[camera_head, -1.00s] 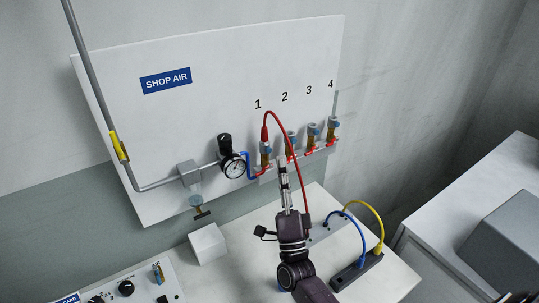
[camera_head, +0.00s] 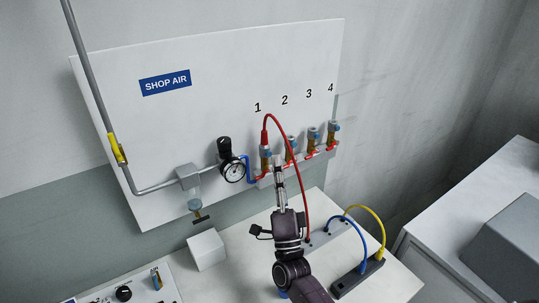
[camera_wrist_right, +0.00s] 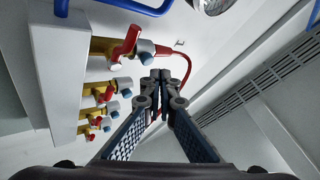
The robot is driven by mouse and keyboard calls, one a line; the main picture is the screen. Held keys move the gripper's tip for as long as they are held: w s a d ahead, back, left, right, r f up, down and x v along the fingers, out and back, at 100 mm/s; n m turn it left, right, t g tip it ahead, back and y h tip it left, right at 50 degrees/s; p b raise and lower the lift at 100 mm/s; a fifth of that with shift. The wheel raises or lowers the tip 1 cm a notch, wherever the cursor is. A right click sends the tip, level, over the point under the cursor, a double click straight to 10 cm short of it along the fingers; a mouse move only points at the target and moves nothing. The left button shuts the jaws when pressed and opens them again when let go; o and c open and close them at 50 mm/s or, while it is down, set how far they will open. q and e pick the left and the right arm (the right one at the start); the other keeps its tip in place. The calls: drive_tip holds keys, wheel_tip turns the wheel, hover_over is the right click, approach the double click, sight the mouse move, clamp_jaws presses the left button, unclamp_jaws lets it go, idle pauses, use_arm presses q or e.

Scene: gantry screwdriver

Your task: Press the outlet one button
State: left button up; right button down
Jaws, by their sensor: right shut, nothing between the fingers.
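Outlet one (camera_head: 265,154) is the leftmost brass fitting in the row under the number 1. A red hose (camera_head: 304,190) is plugged into its top. My right gripper (camera_head: 279,171) is shut and empty, just below and to the right of outlet one, with its tips close to the manifold. In the right wrist view, outlet one (camera_wrist_right: 108,46) shows its red lever (camera_wrist_right: 128,42) and a blue-grey collar (camera_wrist_right: 145,50). The shut fingertips (camera_wrist_right: 160,76) are below the collar and look apart from it. My left gripper is not in view.
Outlets two (camera_head: 291,147), three (camera_head: 313,138) and four (camera_head: 333,131) stand to the right. A pressure gauge (camera_head: 234,171) is to the left. A white block (camera_head: 207,249) and a power strip (camera_head: 357,274) with cables lie on the bench.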

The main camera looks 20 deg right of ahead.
drive_tip(key=shift+w, duration=0.1)
idle(0.7)
drive_tip(key=shift+w+b, duration=0.3)
drive_tip(key=shift+w, duration=0.05)
drive_tip(key=shift+w+a+b, duration=0.1)
drive_tip(key=shift+w+b, duration=0.25)
drive_tip(key=shift+w, duration=0.1)
idle(0.7)
drive_tip(key=shift+s, duration=0.1)
drive_tip(key=shift+s+p, duration=0.35)
drive_tip(key=shift+s, duration=0.45)
drive_tip(key=s, duration=0.1)
drive_tip(key=s+p, duration=0.1)
drive_tip(key=s, duration=0.1)
drive_tip(key=s+d, duration=0.1)
drive_tip(key=s, duration=0.1)
drive_tip(key=shift+p, duration=0.35)
